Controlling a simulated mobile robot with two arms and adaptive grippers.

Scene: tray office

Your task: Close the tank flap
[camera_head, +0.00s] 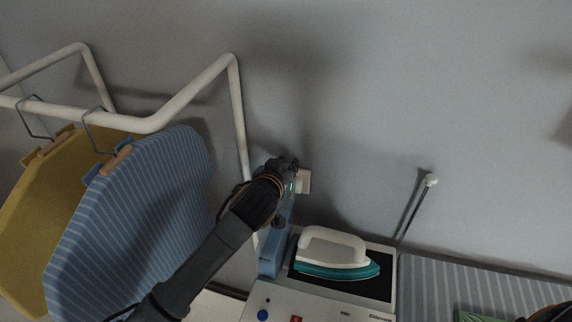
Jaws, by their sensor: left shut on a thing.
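The blue water tank (269,262) stands at the left side of the ironing station. A narrow blue part, which looks like the raised tank flap (286,213), rises from it toward my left gripper (288,168). My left gripper is at the top of this part, in front of the wall, and is shut on it. The fingers and my arm hide much of the flap and its hinge. A dark shape at the bottom right corner may be part of my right gripper (550,313); it is cut off by the picture edge.
An iron (335,254) with a teal base rests on the station (320,305). A white rail (190,95) with blue and yellow ironing covers is at the left. A striped board (470,285) and a thin rod (415,208) are at the right.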

